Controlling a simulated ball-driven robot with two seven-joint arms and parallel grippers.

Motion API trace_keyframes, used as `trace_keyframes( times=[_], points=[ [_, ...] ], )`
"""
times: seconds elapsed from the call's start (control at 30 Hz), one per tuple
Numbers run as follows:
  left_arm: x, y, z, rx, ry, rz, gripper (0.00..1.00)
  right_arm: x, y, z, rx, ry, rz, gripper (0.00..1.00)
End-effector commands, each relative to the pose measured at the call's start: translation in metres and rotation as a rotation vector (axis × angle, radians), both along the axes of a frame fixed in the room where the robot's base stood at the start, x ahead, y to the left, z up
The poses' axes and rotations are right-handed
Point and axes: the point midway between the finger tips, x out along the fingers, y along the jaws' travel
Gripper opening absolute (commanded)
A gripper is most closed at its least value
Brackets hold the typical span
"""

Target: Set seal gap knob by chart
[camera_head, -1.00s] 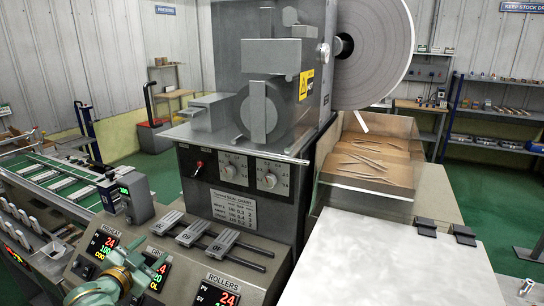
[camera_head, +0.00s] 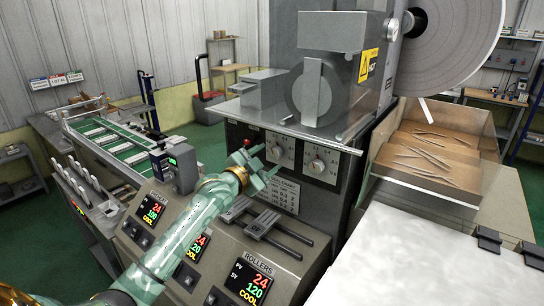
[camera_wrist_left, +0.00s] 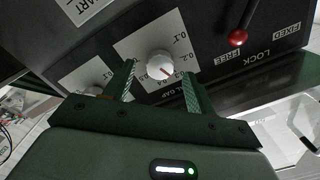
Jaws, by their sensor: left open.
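The seal gap knob (camera_head: 277,151) is a round pale knob on a white dial plate, the left of two on the dark machine front. In the left wrist view the knob (camera_wrist_left: 159,63) has a red mark facing the lower right; the exact reading is too small to tell. My left gripper (camera_head: 258,166) is open in front of the panel. In the left wrist view its fingers (camera_wrist_left: 159,78) stand on either side of the knob, with gaps showing. The chart (camera_head: 286,192) is below the dials, partly hidden by my gripper. My right gripper is out of view.
A second knob (camera_head: 317,167) sits right of the first. A red-tipped lock lever (camera_wrist_left: 238,38) is on its other side. Below are the slider levers (camera_head: 262,223) and heater displays (camera_head: 249,284). A metal shelf edge (camera_head: 300,132) juts out above the dials.

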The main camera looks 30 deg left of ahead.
Motion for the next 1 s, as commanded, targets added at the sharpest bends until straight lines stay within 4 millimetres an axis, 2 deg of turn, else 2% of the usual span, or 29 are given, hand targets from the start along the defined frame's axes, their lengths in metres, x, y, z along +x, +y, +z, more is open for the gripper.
trace_keyframes(
  times=[0.1, 0.2, 0.53, 0.7, 1.0],
  points=[
    [0.017, -0.001, 0.000, -0.001, -0.001, 0.001, 0.56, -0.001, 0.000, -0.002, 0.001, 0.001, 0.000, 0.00],
    [0.025, -0.001, 0.000, 0.000, 0.000, 0.001, 0.56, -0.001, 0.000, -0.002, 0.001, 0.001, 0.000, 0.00],
    [0.029, -0.001, 0.000, 0.000, -0.001, 0.001, 0.56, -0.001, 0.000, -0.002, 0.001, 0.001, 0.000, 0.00],
    [0.029, -0.001, 0.000, 0.000, -0.001, 0.001, 0.11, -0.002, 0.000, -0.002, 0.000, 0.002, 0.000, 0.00],
    [0.029, -0.001, 0.001, -0.022, 0.002, 0.001, 0.11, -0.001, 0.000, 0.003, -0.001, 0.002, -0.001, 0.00]
  ],
)
